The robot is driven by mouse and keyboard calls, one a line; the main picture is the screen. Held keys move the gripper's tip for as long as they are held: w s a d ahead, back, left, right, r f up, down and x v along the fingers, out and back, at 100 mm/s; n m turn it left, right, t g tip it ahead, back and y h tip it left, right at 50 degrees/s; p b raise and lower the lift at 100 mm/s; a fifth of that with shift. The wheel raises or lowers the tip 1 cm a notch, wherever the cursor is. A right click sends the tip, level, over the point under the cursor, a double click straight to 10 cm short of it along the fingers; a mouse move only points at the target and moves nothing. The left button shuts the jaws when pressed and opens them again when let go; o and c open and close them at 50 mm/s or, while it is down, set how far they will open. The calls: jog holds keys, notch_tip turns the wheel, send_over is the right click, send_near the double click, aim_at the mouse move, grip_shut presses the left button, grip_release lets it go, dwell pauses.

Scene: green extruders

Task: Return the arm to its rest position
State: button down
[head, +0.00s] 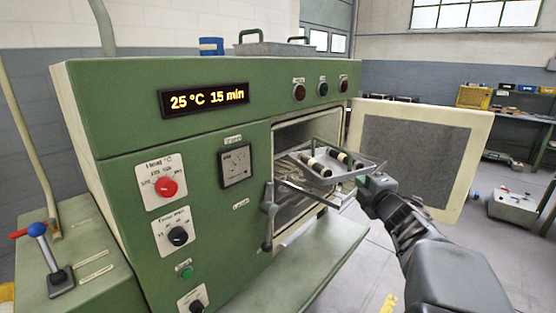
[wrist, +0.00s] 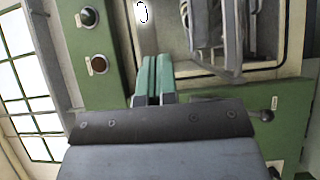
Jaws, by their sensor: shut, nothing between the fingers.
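My arm reaches in from the lower right in the head view, and my gripper (head: 364,183) is beside the front of a metal tray (head: 345,173) at the oven's open mouth. In the wrist view the green fingers of my gripper (wrist: 154,76) lie together with nothing between them. Whether the fingers touch the tray cannot be told.
The green oven (head: 120,120) has its door (head: 420,150) swung open to the right, close behind my arm. Its display reads 25 °C 15 min. A green shelf (head: 315,260) juts out below the chamber. Open floor lies to the right; a workbench (head: 520,115) stands farther back.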

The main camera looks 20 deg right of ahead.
jog(key=s+d+f+m+g+h, duration=0.3)
jog(key=d+f+m+g+h, duration=0.25)
jog(key=m, duration=0.25)
jog(key=s+a+f+m+g+p, duration=0.25)
jog(key=s+f+m+g, duration=0.2)
jog(key=m, duration=0.25)
jog(key=s+a+g+y+p, duration=0.2)
jog(key=s+a+y, duration=0.1)
jog(key=a, duration=0.9)
jog(key=s+a+f+m+g+y+p, duration=0.1)
jog(key=s+a+y, duration=0.3)
jog(key=a, duration=0.8)
jog(key=shift+s+a+m+g+p, duration=0.25)
jog(key=shift+s+g+p, duration=0.4)
jog(key=shift+s, duration=0.55)
